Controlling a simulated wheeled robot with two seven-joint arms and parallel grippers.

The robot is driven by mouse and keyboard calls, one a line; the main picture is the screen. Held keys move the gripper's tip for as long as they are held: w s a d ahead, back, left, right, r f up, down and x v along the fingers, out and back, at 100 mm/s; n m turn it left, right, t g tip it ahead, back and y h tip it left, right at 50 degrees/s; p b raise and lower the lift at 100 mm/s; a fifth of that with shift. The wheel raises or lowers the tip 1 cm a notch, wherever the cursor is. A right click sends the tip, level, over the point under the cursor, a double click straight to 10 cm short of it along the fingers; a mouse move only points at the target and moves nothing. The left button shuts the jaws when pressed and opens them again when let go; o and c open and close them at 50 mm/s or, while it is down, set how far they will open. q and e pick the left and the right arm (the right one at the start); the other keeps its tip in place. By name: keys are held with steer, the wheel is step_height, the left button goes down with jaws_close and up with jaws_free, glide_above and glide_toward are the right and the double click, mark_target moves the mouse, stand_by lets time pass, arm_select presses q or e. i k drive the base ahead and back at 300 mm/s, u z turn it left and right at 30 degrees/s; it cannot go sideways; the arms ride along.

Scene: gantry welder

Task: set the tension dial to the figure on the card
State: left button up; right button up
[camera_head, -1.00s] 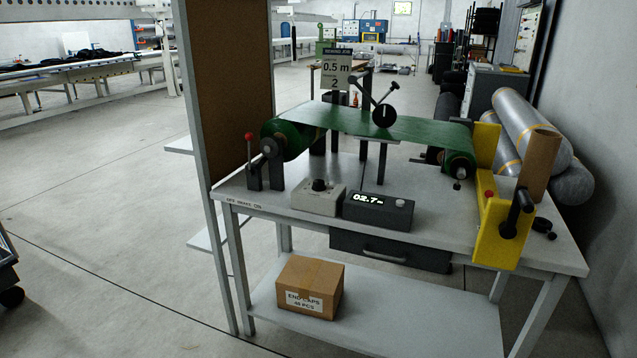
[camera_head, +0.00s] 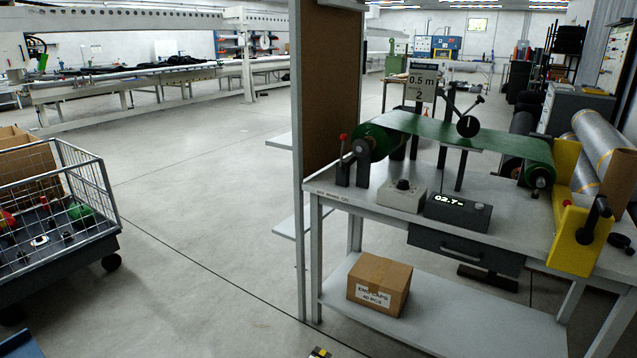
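The card (camera_head: 421,84) stands at the back of the workbench and reads "0.5 m" with a "2" below it. The likely tension dial is a dark knob (camera_head: 403,184) on a light grey box (camera_head: 401,199) at the bench's front; its setting is too small to read. Beside it, a dark counter box (camera_head: 458,212) has a lit display showing about 02.7. A green web (camera_head: 440,130) runs between two rollers behind them. Neither of my grippers is clearly in view.
The workbench (camera_head: 350,196) has a brown side panel (camera_head: 333,90) at its left. A carton (camera_head: 380,283) labelled END CAPS sits on its lower shelf. A wire cart (camera_head: 85,170) stands at the left. Open floor (camera_head: 200,190) lies between cart and bench.

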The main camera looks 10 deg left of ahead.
mark_target(403, 184)
steer(key=u, duration=0.95)
steer(key=i, duration=1.35)
steer(key=z, duration=0.35)
